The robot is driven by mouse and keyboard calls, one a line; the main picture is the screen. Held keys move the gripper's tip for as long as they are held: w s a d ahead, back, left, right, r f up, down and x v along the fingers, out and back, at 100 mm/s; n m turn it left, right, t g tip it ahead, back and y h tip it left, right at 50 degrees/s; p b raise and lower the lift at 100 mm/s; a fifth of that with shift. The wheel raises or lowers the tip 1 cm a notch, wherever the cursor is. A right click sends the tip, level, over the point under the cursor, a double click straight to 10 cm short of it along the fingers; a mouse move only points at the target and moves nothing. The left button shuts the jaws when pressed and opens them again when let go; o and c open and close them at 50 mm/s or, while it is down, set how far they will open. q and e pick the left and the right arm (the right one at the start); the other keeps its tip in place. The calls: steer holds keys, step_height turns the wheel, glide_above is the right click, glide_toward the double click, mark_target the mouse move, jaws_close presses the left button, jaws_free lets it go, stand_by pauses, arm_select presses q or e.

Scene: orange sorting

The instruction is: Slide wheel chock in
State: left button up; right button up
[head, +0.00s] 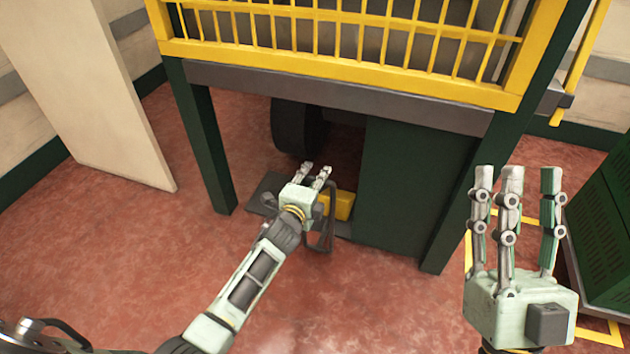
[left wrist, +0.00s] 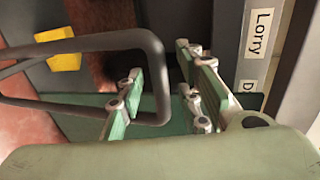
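A yellow block (head: 340,204), which looks like the wheel chock, sits low under the dark green frame, in front of a black wheel (head: 290,127). A grey loop handle (head: 328,225) stands beside it. In the left wrist view the handle (left wrist: 80,43) crosses the picture, with a yellow patch (left wrist: 58,62) behind it. My left gripper (head: 317,171) is at the handle. Its fingers (left wrist: 165,85) are apart, and the handle's end shows between them; contact is unclear. My right gripper (head: 515,175) is raised at the right, fingers spread, empty.
A yellow railing (head: 340,52) and grey beam (head: 340,97) run above. Green posts (head: 205,150) and a green panel (head: 410,185) flank the gap. A "Lorry" label (left wrist: 259,33) shows at the wrist. Green crates (head: 605,220) stand right. The red floor (head: 110,240) at left is clear.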

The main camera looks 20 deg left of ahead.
arm_select(q)
steer(key=shift+w, duration=0.1)
jaws_close()
stand_by(0.4)
